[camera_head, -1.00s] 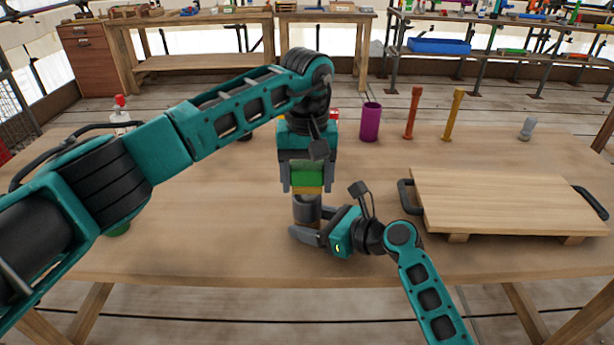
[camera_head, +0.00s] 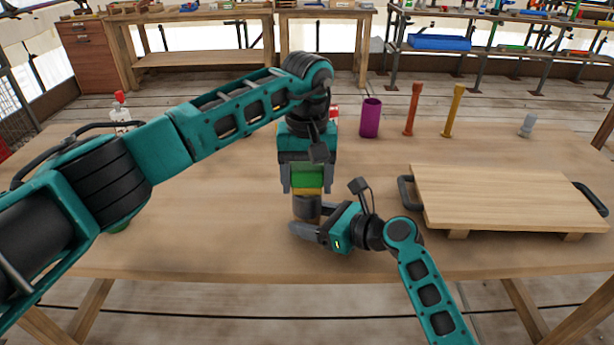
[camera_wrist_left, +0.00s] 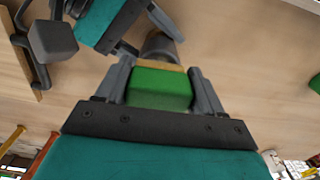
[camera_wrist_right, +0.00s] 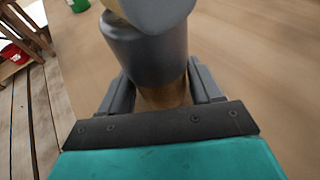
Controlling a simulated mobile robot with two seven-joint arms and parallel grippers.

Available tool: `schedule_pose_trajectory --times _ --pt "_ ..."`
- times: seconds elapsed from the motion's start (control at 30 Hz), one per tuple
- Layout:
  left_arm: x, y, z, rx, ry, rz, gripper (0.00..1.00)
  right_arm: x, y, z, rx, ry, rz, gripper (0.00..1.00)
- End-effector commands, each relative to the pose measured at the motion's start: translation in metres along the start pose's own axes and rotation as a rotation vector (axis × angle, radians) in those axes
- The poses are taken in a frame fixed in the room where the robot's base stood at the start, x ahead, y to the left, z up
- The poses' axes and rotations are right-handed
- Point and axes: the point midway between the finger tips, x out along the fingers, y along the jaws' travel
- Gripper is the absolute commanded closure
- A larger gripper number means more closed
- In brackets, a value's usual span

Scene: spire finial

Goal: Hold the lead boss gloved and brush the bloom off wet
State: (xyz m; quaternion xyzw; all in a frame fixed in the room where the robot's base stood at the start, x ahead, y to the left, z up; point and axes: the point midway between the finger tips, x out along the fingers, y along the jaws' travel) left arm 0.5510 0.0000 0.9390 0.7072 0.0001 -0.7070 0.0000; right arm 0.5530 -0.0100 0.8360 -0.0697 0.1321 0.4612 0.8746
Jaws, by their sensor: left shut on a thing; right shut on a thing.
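The lead boss (camera_head: 306,209) is a dark grey, rounded piece, upright over the front middle of the table. My right gripper (camera_head: 303,233) is shut on it low down from the right; in the right wrist view its grey body (camera_wrist_right: 150,50) rises between the fingers, with a brownish part nearer the palm. My left gripper (camera_head: 306,186) points down, shut on a green brush block (camera_head: 307,177) with a tan-yellow lower layer. The block sits right above the boss; whether they touch is unclear. It also shows in the left wrist view (camera_wrist_left: 160,88). No glove is distinguishable.
A raised wooden board (camera_head: 500,195) with black handles stands at the right. A purple cylinder (camera_head: 370,118), a red post (camera_head: 412,110), a yellow post (camera_head: 453,113) and a small grey piece (camera_head: 527,125) stand along the back. A red-topped bottle (camera_head: 119,110) is back left.

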Motion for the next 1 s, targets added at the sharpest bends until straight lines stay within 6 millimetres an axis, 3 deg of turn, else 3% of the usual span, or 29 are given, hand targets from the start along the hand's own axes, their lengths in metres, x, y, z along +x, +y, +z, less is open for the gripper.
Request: schedule_pose_trajectory --times 0.4,0.8,1.0 --pt "-0.002 0.000 -0.011 -0.001 0.000 -0.001 0.57 0.000 0.000 -0.001 0.000 0.001 0.001 0.53" --pt "0.000 0.000 0.009 0.001 0.000 0.001 0.57 0.000 0.000 -0.001 0.000 0.001 0.001 0.53" --pt "0.001 0.000 0.009 -0.002 0.000 0.000 0.57 0.000 0.000 0.000 0.000 0.001 0.001 0.53"
